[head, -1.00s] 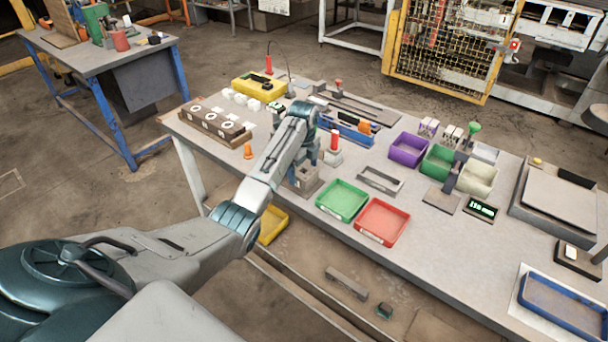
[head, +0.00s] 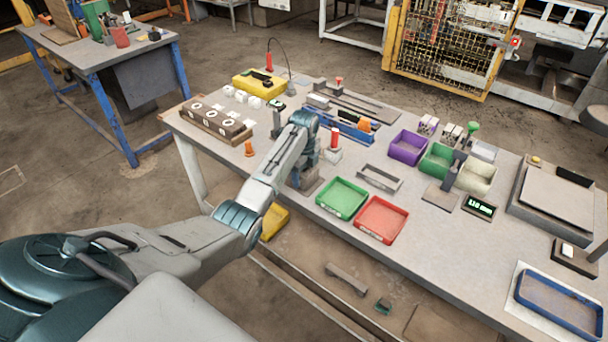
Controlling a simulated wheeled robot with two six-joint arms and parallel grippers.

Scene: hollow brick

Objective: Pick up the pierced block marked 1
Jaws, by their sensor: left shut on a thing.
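My left gripper (head: 304,176) points down at the front part of the workbench (head: 425,270), left of the green tray. It is shut on a small grey-brown block (head: 303,184), low at the bench top. My forearm and the fingers hide most of this block, and I cannot read a mark on it. I cannot tell whether it touches the bench. My right gripper is not in view.
The green tray (head: 342,198) and red tray (head: 381,220) stand right of the gripper. A red-topped item (head: 333,146) stands close behind it. A wooden rack (head: 215,124) with ring-marked pieces is at the left. The bench's front edge is close.

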